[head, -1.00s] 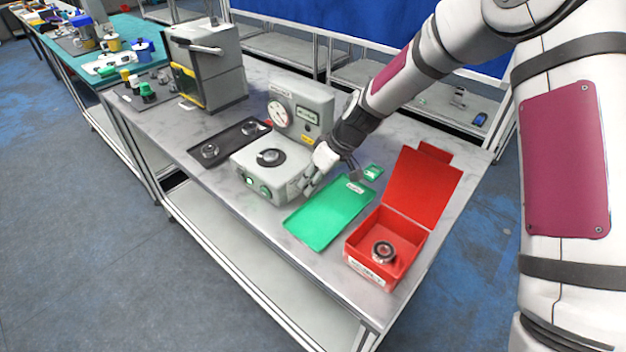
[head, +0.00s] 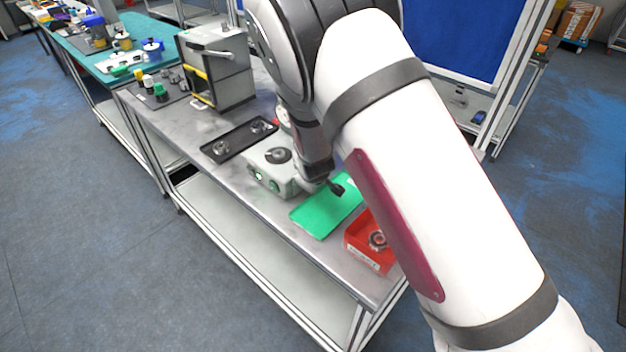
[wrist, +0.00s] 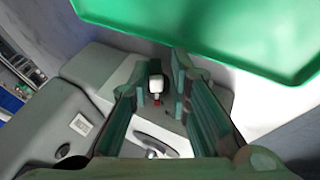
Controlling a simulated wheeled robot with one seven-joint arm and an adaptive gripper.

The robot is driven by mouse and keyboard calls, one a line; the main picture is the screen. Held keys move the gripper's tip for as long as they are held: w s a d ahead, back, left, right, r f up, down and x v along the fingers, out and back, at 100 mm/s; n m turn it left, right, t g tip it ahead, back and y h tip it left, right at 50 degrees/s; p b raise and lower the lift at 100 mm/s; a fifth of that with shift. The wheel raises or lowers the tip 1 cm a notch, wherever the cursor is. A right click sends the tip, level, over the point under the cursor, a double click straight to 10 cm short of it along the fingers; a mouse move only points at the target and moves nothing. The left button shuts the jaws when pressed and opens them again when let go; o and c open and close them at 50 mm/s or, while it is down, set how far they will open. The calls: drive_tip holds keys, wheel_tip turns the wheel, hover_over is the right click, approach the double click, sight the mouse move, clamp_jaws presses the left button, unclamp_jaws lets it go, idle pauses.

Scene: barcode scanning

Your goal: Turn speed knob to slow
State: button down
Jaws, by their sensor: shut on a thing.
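The grey machine (head: 262,166) stands on the bench with a dark round disc on top and green buttons on its front. Its upright part is mostly hidden behind my arm in the head view. In the wrist view the machine's grey body (wrist: 55,118) fills the lower left. My gripper (wrist: 160,84) has its two fingers on either side of a small white knob (wrist: 156,84) with a red bit below it, at the machine's side. The knob's pointer and scale cannot be read. In the head view my gripper (head: 334,187) is mostly hidden by my arm.
A green tray (head: 318,220) lies close to the gripper. Its edge also shows in the wrist view (wrist: 215,40). A black tray (head: 237,141) lies left of the machine.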

drive_tip(key=shift+s+d+f+n+t+h+p, duration=0.15)
drive_tip(key=shift+t+h+p, duration=0.25)
drive_tip(key=shift+t+p, duration=0.2)
drive_tip(key=shift+r+n+t+h+p, duration=0.15)
drive_tip(key=shift+t+h+p, duration=0.3)
drive_tip(key=shift+p, duration=0.25)
drive_tip(key=shift+f+t, duration=0.1)
drive_tip(key=shift+t, duration=0.35)
drive_tip(key=shift+w+h+p, duration=0.2)
drive_tip(key=shift+h+p, duration=0.05)
drive_tip(key=shift+p, duration=0.1)
drive_tip(key=c, duration=1.7)
unclamp_jaws()
drive_tip(key=shift+d, duration=0.1)
drive_tip(key=shift+s+a, duration=0.15)
drive_tip(key=shift+a, duration=0.1)
